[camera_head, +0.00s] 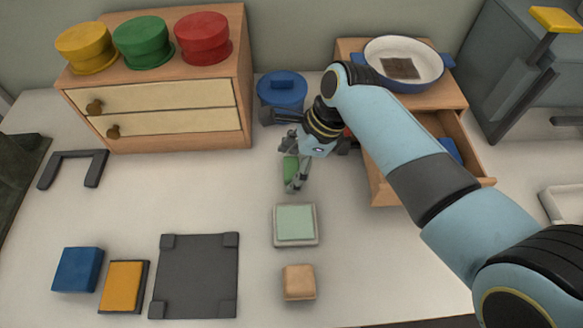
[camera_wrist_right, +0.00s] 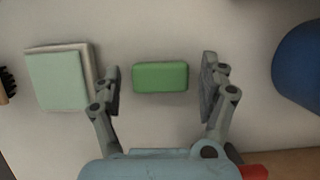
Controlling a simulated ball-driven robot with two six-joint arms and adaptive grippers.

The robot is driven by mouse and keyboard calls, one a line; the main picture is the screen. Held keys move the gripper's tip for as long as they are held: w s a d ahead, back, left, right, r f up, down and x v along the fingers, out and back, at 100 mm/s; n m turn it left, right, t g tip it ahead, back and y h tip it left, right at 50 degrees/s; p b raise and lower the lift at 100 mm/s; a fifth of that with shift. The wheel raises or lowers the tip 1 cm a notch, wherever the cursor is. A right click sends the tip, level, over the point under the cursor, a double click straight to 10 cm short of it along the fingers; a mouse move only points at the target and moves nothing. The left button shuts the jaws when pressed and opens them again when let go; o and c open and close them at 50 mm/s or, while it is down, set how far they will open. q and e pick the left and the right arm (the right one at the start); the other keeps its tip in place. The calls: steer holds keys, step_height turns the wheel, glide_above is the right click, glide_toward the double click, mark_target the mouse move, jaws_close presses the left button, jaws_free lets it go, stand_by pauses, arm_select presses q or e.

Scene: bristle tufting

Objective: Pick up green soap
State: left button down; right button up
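The green soap (camera_head: 291,170) is a small rounded green block on the white table, partly covered by my right gripper in the head view. In the right wrist view the green soap (camera_wrist_right: 160,77) lies between the two fingers, with a clear gap on both sides. My right gripper (camera_head: 296,168) is open above it, and its spread fingers also show in the right wrist view (camera_wrist_right: 160,85). My left gripper is in neither view.
A pale green square in a light tray (camera_head: 317,225) sits just in front of the soap. A blue lidded pot (camera_head: 282,88) stands behind. An open wooden drawer (camera_head: 470,150) is at right, under a blue-rimmed pan (camera_head: 437,75). A tan block (camera_head: 299,282) lies nearer the front.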

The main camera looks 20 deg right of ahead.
steer(key=c, duration=1)
